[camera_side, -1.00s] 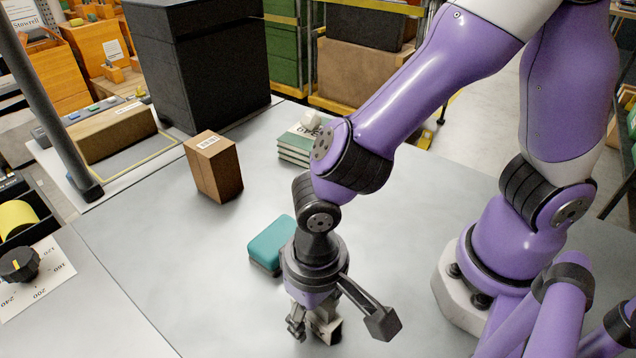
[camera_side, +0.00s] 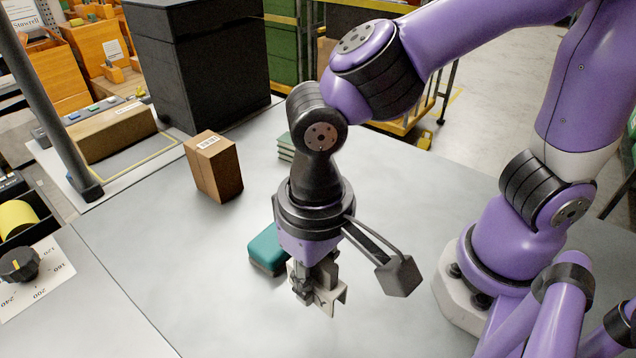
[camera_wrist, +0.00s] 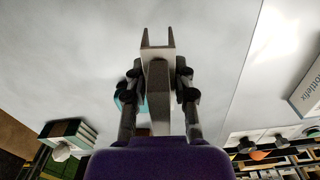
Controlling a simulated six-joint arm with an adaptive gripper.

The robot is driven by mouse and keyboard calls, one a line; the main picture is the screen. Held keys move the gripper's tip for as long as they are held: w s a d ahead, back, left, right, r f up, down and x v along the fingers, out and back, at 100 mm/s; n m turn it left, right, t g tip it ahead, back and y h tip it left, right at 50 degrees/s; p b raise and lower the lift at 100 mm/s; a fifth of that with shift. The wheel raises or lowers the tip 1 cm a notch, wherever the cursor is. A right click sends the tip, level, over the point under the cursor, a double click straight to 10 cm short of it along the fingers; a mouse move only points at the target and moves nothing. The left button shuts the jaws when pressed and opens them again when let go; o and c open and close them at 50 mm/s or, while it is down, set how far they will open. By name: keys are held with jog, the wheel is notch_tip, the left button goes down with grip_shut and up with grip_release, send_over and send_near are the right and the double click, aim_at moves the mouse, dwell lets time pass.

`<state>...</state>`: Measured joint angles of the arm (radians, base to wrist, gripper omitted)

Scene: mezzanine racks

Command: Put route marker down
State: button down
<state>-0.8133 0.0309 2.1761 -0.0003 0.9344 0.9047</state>
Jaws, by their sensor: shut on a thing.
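My gripper (camera_side: 314,288) is shut on a pale grey piece (camera_side: 334,291), which I take to be the route marker.
A teal box (camera_side: 266,248) lies close behind my gripper. A brown carton (camera_side: 214,168) stands further back left, and a stack of green-edged books (camera_side: 285,148) lies behind. A dark tall box (camera_side: 200,65) stands at the back. The front left of the table is clear.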

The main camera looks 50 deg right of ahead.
jog(key=shift+w+d+r+m, duration=0.3)
jog(key=shift+w+d+r, duration=0.05)
jog(key=shift+r, duration=0.15)
jog(key=shift+w+d+r+m, duration=0.3)
jog(key=shift+w+d+r, duration=0.05)
jog(key=shift+r, duration=0.15)
jog(key=w+d+m, duration=0.5)
jog(key=d+m, duration=0.1)
jog(key=d, duration=0.2)
jog(key=m, duration=1)
send_over(418, 175)
jog(key=f, duration=0.5)
jog(key=shift+a+f, duration=0.2)
jog(key=shift+f, duration=0.05)
jog(key=shift+s+d+f, duration=0.1)
jog(key=shift+d+f, duration=0.05)
jog(key=shift+f, duration=1.95)
